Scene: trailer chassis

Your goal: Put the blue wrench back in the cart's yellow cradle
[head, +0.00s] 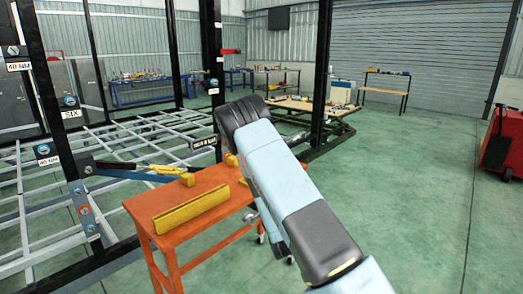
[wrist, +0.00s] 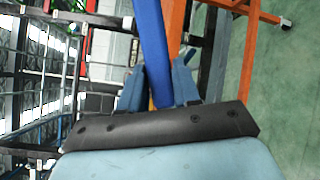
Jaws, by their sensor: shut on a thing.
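My gripper (wrist: 158,82) is shut on a blue wrench (wrist: 150,35) in the wrist view. The orange cart (head: 152,222) stands left of my arm. On its top are a long yellow holder (head: 190,211) and small yellow blocks (head: 187,179), (head: 231,160); which of these is the cradle is unclear. Part of the cart's orange frame (wrist: 258,12) shows in the wrist view.
Black posts (head: 215,80) and the grey chassis frame (head: 110,140) stand left and behind. A red cabinet (head: 502,145) is far right. Green floor (head: 420,190) is clear on the right.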

